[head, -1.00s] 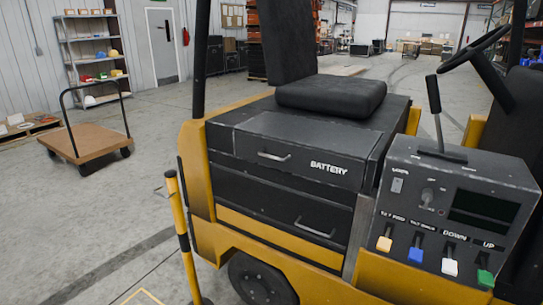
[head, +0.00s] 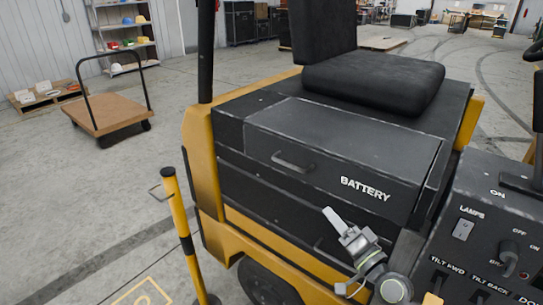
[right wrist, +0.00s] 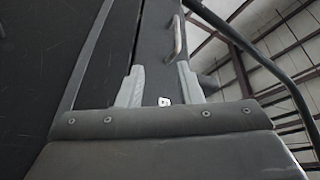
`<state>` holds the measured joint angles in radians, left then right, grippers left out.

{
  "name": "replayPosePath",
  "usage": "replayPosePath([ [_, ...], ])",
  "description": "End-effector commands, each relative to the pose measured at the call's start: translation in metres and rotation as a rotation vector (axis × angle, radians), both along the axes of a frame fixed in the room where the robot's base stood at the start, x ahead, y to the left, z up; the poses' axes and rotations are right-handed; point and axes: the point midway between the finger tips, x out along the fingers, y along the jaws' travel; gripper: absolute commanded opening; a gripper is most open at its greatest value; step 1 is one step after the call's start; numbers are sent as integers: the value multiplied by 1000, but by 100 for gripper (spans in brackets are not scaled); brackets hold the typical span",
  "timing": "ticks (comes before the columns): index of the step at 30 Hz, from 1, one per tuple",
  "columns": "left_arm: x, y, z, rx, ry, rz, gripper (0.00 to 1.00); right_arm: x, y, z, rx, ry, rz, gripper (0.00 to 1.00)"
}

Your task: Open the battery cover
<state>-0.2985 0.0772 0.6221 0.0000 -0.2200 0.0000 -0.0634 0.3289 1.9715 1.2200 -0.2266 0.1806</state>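The battery cover (head: 300,135) is a black lid with a white BATTERY label, below the seat of the yellow truck. It looks shut. Its grey bar handle (head: 294,163) is at the front left of the label. My right gripper (head: 335,220) is in front of the truck's side, below the label and lower right of the handle. In the right wrist view its two pale fingers (right wrist: 160,66) are apart with nothing between them. A bar handle (right wrist: 178,38) on a dark panel shows beyond the fingertips. My left gripper is not in view.
A control console (head: 475,235) with switches stands close on the right. A black seat (head: 375,80) sits above the cover. A yellow-black post (head: 182,235) stands at the front left.

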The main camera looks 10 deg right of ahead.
Motion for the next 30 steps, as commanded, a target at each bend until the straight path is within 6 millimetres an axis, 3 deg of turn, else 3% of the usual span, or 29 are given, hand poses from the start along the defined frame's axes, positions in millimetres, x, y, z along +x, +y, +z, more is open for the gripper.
replayPosePath([
  [3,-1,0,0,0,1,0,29,-3,6,20,28,-34,25,33],
  [8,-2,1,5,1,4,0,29,9,10,26,33,-39,27,33],
  [19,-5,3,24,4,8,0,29,79,34,42,33,-37,27,33],
  [30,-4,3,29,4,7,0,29,142,53,52,31,-36,27,33],
])
